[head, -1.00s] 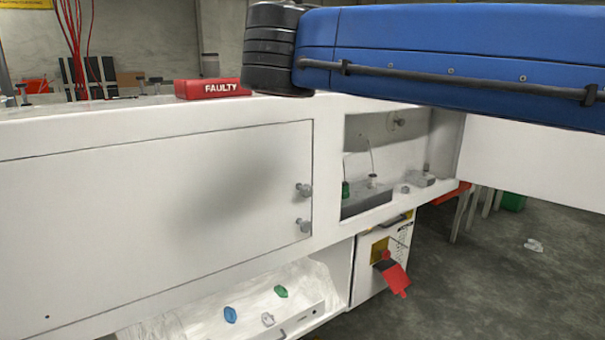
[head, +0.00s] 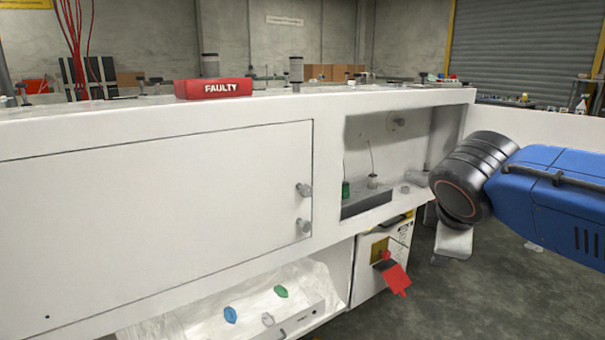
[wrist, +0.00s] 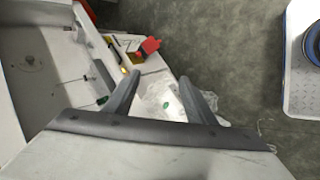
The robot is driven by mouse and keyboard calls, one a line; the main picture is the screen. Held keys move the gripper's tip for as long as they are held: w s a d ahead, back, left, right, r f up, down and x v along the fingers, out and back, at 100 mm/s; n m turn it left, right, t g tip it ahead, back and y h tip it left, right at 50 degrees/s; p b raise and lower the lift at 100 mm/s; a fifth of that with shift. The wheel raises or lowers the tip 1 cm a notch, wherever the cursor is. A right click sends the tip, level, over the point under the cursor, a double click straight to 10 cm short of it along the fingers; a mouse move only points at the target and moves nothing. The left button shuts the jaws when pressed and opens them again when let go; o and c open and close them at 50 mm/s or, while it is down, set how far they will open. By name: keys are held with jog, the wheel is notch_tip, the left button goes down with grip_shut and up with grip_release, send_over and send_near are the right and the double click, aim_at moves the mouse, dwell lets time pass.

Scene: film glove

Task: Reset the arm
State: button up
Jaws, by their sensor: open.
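My gripper's fingers are not seen in the head view. In the wrist view my gripper (wrist: 160,88) has its two grey fingers spread apart with nothing between them. Beyond them lie the clear plastic sheet (wrist: 158,100) and the concrete floor.
A red box marked FAULTY (head: 213,88) lies on the cabinet top. An open recess (head: 395,150) holds small fittings. Below it is a white box with a red switch (head: 395,275). Blue (head: 230,315) and green (head: 281,291) knobs lie on the lower shelf.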

jog(key=s+d+f+m+g+y, duration=0.1)
jog(key=s+f+m+g+y, duration=0.1)
jog(key=s+f+m, duration=1.1)
jog(key=shift+d+f+g+y, duration=0.35)
jog(key=shift+f+y, duration=0.25)
jog(key=shift+f, duration=0.5)
